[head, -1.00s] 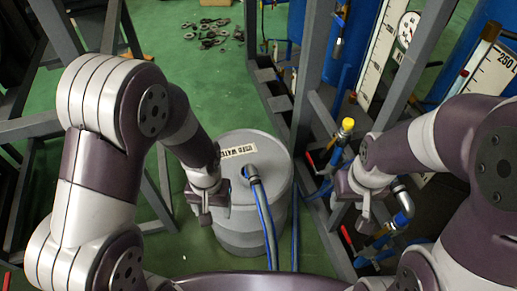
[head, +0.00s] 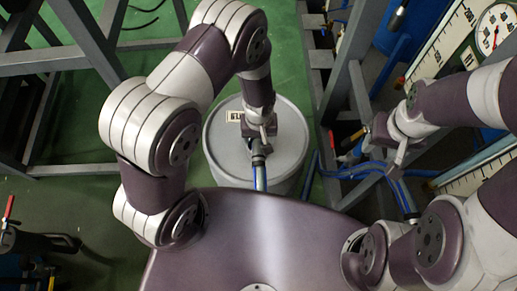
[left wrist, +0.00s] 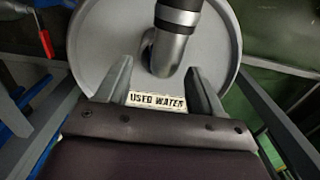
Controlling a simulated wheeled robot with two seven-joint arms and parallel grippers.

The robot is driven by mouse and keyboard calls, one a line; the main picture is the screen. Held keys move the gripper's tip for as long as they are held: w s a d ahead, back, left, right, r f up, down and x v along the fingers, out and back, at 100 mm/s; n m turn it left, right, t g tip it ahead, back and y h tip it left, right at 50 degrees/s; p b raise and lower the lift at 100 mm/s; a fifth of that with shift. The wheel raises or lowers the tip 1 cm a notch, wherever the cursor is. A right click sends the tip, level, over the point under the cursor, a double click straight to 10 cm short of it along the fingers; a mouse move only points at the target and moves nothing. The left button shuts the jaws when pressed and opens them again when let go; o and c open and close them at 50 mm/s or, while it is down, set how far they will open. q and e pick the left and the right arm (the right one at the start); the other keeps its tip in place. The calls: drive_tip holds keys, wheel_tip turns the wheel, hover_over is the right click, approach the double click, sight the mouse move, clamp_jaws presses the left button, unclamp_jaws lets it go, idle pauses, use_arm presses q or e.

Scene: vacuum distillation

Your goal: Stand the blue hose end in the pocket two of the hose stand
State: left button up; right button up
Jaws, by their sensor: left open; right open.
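The blue hose (head: 259,178) lies over the front rim of the grey used-water drum (head: 222,155). Its grey metal end (head: 259,156) is at the drum lid, and in the left wrist view this bent metal end (left wrist: 165,48) has a black band. My left gripper (head: 262,136) is above the lid, right by the hose end. In the left wrist view its fingers are spread, with the bent metal end just ahead and between them; contact cannot be told. My right gripper (head: 392,160) is open, away to the right. I cannot make out the hose stand.
A label reading USED WATER (left wrist: 157,101) is on the lid. Grey steel frames (head: 90,52) stand behind on the left, and another (head: 352,60) on the right. More blue hose (head: 345,172) runs beneath my right gripper. Green floor lies open left of the drum.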

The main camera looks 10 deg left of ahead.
use_arm(q)
drive_tip(key=f, duration=0.4)
drive_tip(key=shift+s+a+f, duration=0.1)
drive_tip(key=shift+s+a, duration=0.05)
drive_tip(key=shift+s, duration=0.25)
drive_tip(key=shift+w+f, duration=0.15)
clamp_jaws()
